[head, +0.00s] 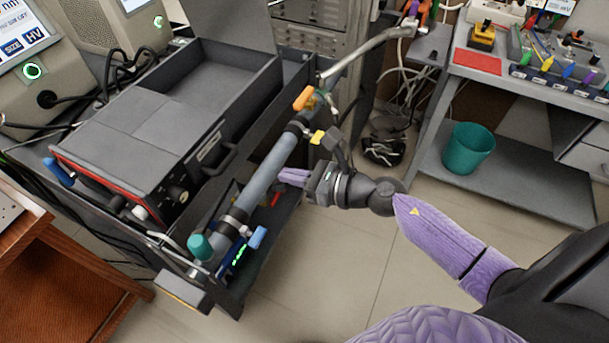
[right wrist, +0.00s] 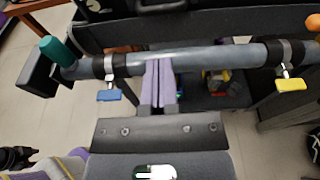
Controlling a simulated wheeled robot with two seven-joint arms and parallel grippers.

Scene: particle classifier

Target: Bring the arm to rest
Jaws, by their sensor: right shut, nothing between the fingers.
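My right gripper (head: 282,176) reaches in from the right in the head view, its two purple fingers together with nothing between them. Its fingertips are close beside the grey tube (head: 265,180); I cannot tell whether they touch it. In the right wrist view the shut fingers (right wrist: 158,66) point at the same tube (right wrist: 205,59) and overlap its near edge. My right arm extends from the lower right.
Open floor lies below my arm; a teal bin (head: 468,150) stands at right.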

